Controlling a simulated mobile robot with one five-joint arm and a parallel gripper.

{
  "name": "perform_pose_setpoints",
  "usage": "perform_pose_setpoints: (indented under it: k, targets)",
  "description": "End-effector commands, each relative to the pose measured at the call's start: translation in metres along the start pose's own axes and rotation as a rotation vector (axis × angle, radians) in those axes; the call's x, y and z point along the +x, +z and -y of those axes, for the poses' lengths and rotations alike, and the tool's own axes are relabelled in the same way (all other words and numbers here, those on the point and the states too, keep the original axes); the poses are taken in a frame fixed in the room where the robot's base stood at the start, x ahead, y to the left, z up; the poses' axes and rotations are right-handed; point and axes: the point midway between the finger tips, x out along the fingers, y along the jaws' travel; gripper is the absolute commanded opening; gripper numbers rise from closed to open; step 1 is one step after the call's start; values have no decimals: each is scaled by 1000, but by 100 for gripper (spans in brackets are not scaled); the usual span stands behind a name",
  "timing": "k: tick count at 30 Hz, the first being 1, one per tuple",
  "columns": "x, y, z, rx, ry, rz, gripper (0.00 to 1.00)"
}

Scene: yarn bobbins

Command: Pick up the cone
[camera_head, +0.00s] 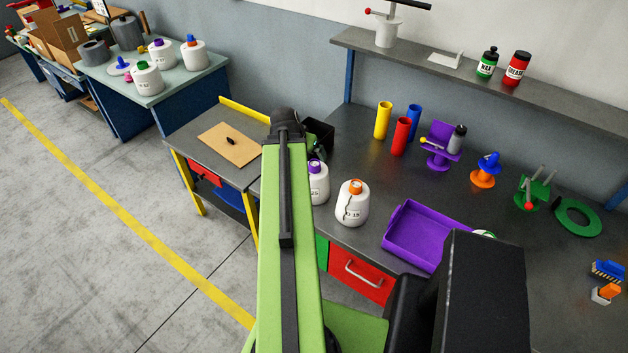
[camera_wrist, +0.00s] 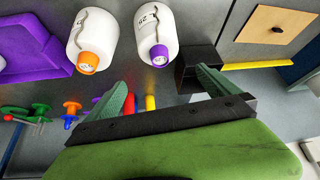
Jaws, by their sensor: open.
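Two white yarn cones stand on the dark workbench. One has an orange top (camera_head: 352,208) and a number label that seems to read 15. It shows at the upper left in the wrist view (camera_wrist: 90,35). The other has a purple top (camera_head: 318,185) and a label ending in 25. It shows at top centre in the wrist view (camera_wrist: 156,25), and my arm partly hides it in the head view. My gripper (camera_wrist: 166,88) is open and empty, its two green fingers spread apart. The purple-topped cone lies just beyond the gap between them, not touching either finger. Which cone is meant is unclear.
A purple tray (camera_head: 425,235) sits right of the cones. Yellow (camera_head: 383,120), red (camera_head: 401,137) and blue (camera_head: 413,121) tubes stand behind. A black box (camera_wrist: 196,66) is close to one finger. More white cones stand on a far table (camera_head: 150,95).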

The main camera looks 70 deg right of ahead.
Motion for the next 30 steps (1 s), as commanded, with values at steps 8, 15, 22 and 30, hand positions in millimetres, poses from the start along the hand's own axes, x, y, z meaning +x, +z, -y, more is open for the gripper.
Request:
perform_pose_setpoints:
  k: [8,15,22,30]
  targets:
    - [28,4,2,-2,0,1,100]
    - [85,5,2,-3,0,1,100]
    - [125,4,3,-5,-1,2,100]
    - [134,2,2,-5,-2,2,100]
